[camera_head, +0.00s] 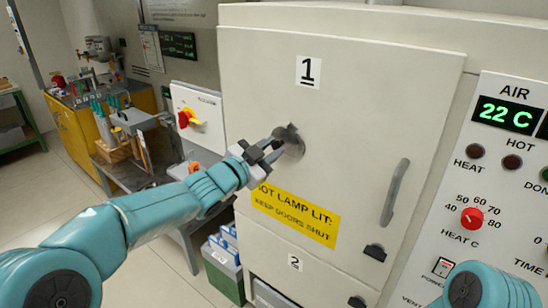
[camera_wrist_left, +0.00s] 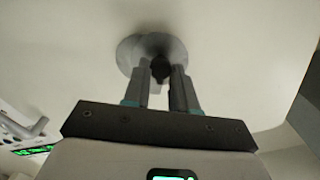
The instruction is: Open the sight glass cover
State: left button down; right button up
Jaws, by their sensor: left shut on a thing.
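The sight glass cover (camera_head: 294,150) is a small grey round piece on the large cream door (camera_head: 350,110) marked 1. In the left wrist view the cover (camera_wrist_left: 130,52) is a grey disc against the pale door, with a dark knob (camera_wrist_left: 160,68) in front of it. My left gripper (camera_head: 275,145) reaches the cover from the left and is shut on its knob. In the left wrist view the two fingers of my left gripper (camera_wrist_left: 161,72) stand on either side of the knob. The fingers hide part of the cover, and no glass shows. My right gripper is out of view.
A yellow label (camera_head: 295,214) sits below the cover. The door handle (camera_head: 394,192) stands out at the right. A control panel (camera_head: 500,190) is further right. A red-and-yellow switch (camera_head: 187,119) and a cluttered tool bench (camera_head: 125,150) are at the left.

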pick_arm(q)
jog(key=m, duration=0.1)
jog(key=r+m, duration=0.1)
jog(key=m, duration=0.1)
jog(key=a+m, duration=0.1)
jog(key=shift+w+a+r+m, duration=0.1)
jog(key=shift+w+r+m, duration=0.1)
jog(key=shift+w+m, duration=0.15)
jog(key=shift+w+a+r+m+b, duration=0.15)
jog(key=shift+r+m, duration=0.3)
jog(key=shift+m, duration=0.8)
jog(key=shift+w+a+r+m+b, duration=0.15)
jog(key=shift+r+m, duration=0.3)
jog(key=shift+m, duration=0.75)
jog(key=c, duration=0.9)
grip_release()
jog(key=b+v, duration=0.3)
jog(key=v, duration=1.3)
jog(key=shift+s, duration=0.15)
